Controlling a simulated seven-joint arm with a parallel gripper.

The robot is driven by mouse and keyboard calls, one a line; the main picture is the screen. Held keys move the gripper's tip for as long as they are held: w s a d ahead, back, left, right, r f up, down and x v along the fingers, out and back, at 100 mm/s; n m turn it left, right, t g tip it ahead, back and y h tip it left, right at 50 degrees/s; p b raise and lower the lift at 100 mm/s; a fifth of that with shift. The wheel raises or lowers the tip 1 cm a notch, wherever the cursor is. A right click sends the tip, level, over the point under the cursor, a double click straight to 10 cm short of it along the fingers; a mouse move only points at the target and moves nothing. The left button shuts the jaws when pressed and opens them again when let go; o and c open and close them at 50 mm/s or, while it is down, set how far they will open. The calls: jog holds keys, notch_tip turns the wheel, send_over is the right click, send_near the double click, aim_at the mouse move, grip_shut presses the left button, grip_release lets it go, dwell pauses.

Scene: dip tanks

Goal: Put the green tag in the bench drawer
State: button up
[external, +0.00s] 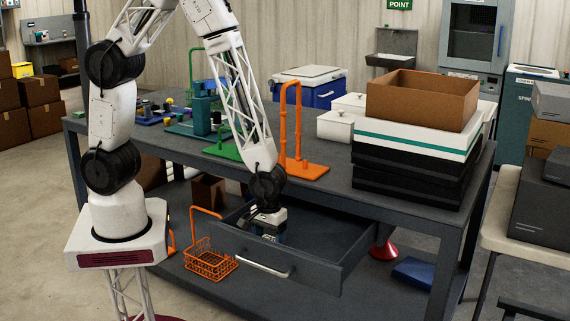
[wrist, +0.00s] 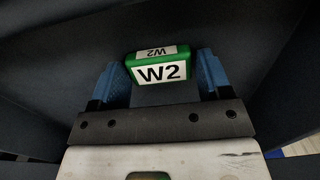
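The green tag (wrist: 160,72) has white labels reading W2. It shows in the wrist view between and just beyond the blue fingertips of my gripper (wrist: 162,78). A narrow gap shows at its right side; on the left, the finger is very close, and I cannot tell if it touches. The fingers look spread apart. In the external view my gripper (external: 268,228) points down inside the pulled-out bench drawer (external: 325,262), and the tag is hidden there. The drawer's dark interior surrounds the tag in the wrist view.
The drawer's front panel and handle (external: 250,262) stand close in front of my gripper. Above, the bench top holds an orange stand (external: 300,165) and stacked black trays (external: 405,185). An orange wire basket (external: 210,262) sits on the lower shelf, left of the drawer.

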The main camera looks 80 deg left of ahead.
jog(key=shift+o, duration=1.3)
jog(key=shift+r, duration=0.25)
notch_tip(320, 180, up, 12)
jog(key=shift+f, duration=0.1)
dwell(0.4)
jog(key=s+a+r+m+t, duration=0.1)
jog(key=s+a+r+m, duration=0.15)
jog(key=a+r, duration=0.55)
jog(key=s+a+r+m, duration=0.25)
jog(key=a+r, duration=0.35)
jog(key=r, duration=0.3)
jog(key=s+a+r+m, duration=0.2)
jog(key=s+a+r, duration=0.2)
jog(key=s+r, duration=0.1)
jog(key=s+a+r+m+t, duration=0.1)
jog(key=s+a+r, duration=0.3)
jog(key=s, duration=0.4)
jog(key=shift+a+r+m+t, duration=0.15)
jog(key=shift+r+m+t, duration=0.2)
jog(key=shift+m, duration=0.25)
